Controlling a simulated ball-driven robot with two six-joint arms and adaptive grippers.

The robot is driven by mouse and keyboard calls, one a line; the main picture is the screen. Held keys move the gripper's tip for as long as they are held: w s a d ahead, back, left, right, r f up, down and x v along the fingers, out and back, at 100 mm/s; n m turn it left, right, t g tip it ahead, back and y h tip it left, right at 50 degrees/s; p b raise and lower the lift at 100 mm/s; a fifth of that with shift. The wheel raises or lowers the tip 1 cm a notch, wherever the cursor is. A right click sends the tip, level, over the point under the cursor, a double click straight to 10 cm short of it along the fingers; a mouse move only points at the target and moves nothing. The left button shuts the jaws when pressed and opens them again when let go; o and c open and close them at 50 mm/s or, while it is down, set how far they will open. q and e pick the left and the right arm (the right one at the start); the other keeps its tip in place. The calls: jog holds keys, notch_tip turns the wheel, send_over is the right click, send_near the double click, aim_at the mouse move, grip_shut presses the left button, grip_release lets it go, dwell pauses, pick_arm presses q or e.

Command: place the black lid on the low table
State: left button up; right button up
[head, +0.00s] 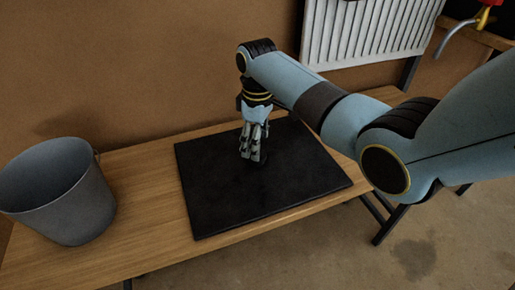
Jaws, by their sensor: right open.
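The low table (144,180) is a long wooden bench against the brown wall. A flat black mat (215,205) lies on it. A small dark round shape, probably the black lid (263,160), shows on the mat at my right gripper's fingertips. Black on black, its outline is hard to make out. My right gripper (252,157) points down over the mat, with its fingers around or just beside this shape. It is open. I cannot tell whether the fingers touch the lid. My left gripper is out of view.
A grey bucket (60,195) stands at the table's left end. A white radiator (365,40) is at the wall behind my right arm. A red-handled tool (484,18) is at the top right. Bare mat lies left and right of the gripper.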

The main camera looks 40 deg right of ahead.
notch_tip(320, 180, up, 8)
dwell(0.6)
